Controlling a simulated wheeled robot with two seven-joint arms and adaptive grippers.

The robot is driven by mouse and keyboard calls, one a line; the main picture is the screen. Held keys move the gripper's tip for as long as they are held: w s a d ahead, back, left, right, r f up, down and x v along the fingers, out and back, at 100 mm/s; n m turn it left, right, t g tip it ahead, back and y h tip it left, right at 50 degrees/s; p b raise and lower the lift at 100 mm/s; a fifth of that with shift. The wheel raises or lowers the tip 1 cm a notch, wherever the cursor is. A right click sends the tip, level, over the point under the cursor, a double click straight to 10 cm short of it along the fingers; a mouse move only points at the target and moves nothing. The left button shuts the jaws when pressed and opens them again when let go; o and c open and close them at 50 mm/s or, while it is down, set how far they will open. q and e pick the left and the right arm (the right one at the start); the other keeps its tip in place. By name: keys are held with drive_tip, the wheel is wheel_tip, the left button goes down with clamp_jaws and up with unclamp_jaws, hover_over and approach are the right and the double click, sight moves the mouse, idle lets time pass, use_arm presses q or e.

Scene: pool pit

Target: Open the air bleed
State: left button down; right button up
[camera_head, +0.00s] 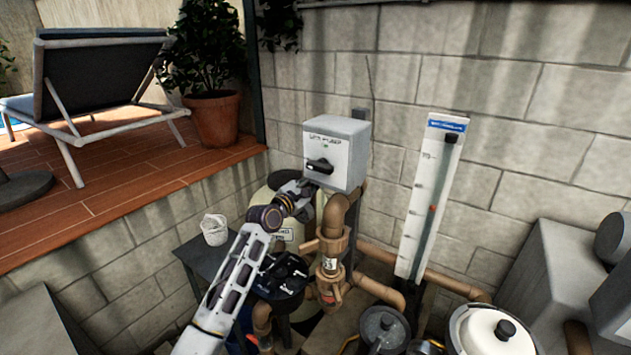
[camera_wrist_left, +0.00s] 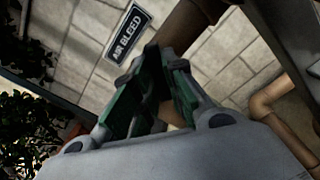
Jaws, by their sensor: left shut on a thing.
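My left gripper (camera_head: 306,188) reaches up from below, just under the grey switch box (camera_head: 336,152) with its black rotary handle. In the left wrist view its green-padded fingers (camera_wrist_left: 158,65) are closed together beside a dark "AIR BLEED" label (camera_wrist_left: 130,32). They are shut on a small part, which I take to be the air bleed; the fingers hide most of it. A brown pipe (camera_wrist_left: 193,25) runs close behind the fingertips. In the head view the label and the bleed itself are hidden. My right gripper is not in view.
Brown pipework (camera_head: 334,240) stands right of my left forearm. A white level gauge (camera_head: 430,200) leans against the block wall. A small table (camera_head: 196,262) carries a white basket (camera_head: 214,229). A potted plant (camera_head: 213,118) and lounger (camera_head: 92,70) stand on the raised tiled deck.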

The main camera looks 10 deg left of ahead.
use_arm(q)
drive_tip(key=shift+f+n, duration=0.1)
drive_tip(key=shift+n, duration=3.8)
drive_tip(key=c, duration=1.4)
unclamp_jaws()
drive_tip(key=shift+o, duration=0.2)
drive_tip(key=v, duration=0.7)
